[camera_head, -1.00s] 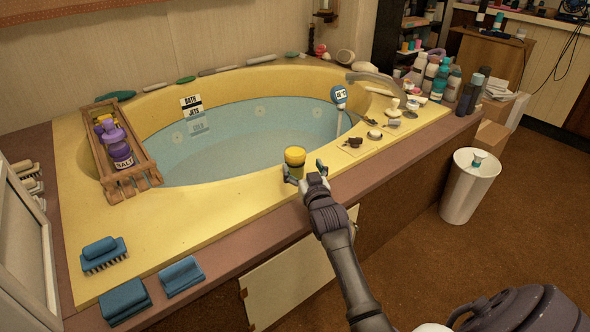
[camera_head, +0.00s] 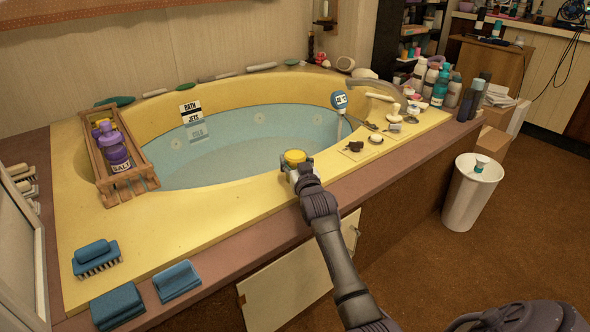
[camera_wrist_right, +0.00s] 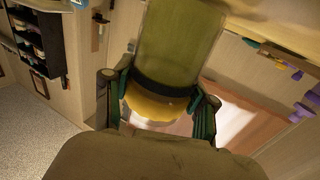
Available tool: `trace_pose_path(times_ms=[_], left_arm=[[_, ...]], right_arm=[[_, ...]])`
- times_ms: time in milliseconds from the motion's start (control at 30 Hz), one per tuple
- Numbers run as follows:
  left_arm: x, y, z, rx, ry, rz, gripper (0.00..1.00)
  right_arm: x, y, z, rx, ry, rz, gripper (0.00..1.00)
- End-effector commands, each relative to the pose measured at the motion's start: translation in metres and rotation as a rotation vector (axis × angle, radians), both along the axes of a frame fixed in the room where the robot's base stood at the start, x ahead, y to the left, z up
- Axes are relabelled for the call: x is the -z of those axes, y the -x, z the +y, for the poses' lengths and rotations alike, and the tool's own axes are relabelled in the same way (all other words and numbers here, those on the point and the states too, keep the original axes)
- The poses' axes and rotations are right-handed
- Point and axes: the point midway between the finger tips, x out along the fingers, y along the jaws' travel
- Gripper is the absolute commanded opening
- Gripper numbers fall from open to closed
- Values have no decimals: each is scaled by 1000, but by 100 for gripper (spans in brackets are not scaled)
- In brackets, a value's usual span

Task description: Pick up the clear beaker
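The clear beaker (camera_head: 295,156) is at the tub's front yellow rim, and its yellow top shows in the head view. In the right wrist view the beaker (camera_wrist_right: 180,45) is large, see-through and yellow-green, with a dark band and a yellow end. My right gripper (camera_head: 301,176) is at the beaker, its arm coming from the lower right. In the wrist view its two green-padded fingers (camera_wrist_right: 160,108) lie close against both sides around the band. The beaker's lower part is hidden by the gripper in the head view. My left gripper is not in view.
The water-filled tub (camera_head: 150,240) lies just behind the beaker. A wooden caddy (camera_head: 125,184) with a purple salt bottle (camera_head: 113,150) is on the left. Small dishes (camera_head: 376,138) and several bottles (camera_head: 440,85) stand to the right.

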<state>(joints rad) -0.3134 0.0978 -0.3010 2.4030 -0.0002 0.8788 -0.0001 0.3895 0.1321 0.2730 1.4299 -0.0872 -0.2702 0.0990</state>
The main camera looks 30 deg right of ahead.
Motion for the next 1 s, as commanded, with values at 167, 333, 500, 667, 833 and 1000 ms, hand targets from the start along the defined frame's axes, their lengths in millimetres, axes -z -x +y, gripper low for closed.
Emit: trace_pose_path(times_ms=[167,333,500,667,833,1000], left_arm=[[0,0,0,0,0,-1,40],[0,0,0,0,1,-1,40],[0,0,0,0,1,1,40],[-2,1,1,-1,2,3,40],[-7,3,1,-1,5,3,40],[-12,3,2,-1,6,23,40]], right_arm=[[0,0,0,0,0,0,17],[-1,0,0,0,1,-2,15],[-2,0,0,0,1,-2,15],[-7,0,0,0,1,-2,15],[-18,0,0,0,1,-2,15],[-36,0,0,-1,1,-4,15]])
